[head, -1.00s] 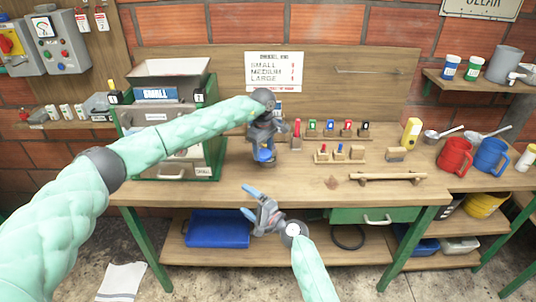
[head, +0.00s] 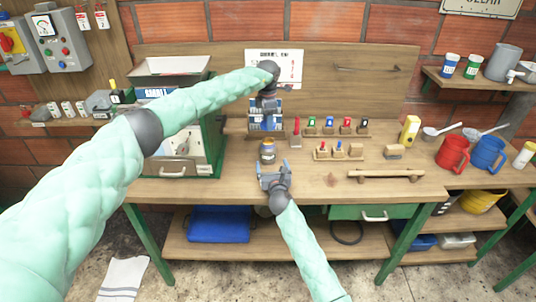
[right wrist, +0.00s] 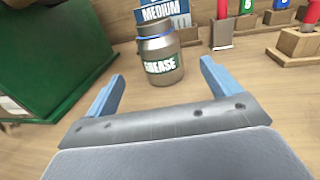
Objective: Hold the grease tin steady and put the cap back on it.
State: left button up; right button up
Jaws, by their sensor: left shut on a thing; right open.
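My right gripper (head: 270,170) is open and empty just in front of the tin. Its blue fingers (right wrist: 158,85) point towards the tin, one to each side, with the tin still beyond them.
A blue MEDIUM card (right wrist: 162,12) stands behind the tin. A red marker (head: 297,133) and small wooden stands with coloured tabs (head: 338,151) are to its right. The green-framed machine (head: 214,150) is on the left.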

jog(key=shift+w, duration=0.1)
jog(key=w, duration=0.4)
jog(key=w+a, duration=0.1)
jog(key=w, duration=0.2)
jog(key=w+a, duration=0.1)
jog(key=w, duration=0.3)
jog(key=shift+w, duration=0.35)
jog(key=shift+c, duration=0.4)
jog(key=c, duration=1.4)
pick_arm(q)
send_over(267, 147)
jog(key=w, duration=0.3)
jog(key=shift+s+d+f, duration=0.1)
jog(key=shift+f, duration=1.1)
jog(key=shift+s+d+f, duration=0.1)
jog(key=shift+f, duration=1.1)
jog(key=shift+f, duration=0.9)
jog(key=shift+f, duration=0.6)
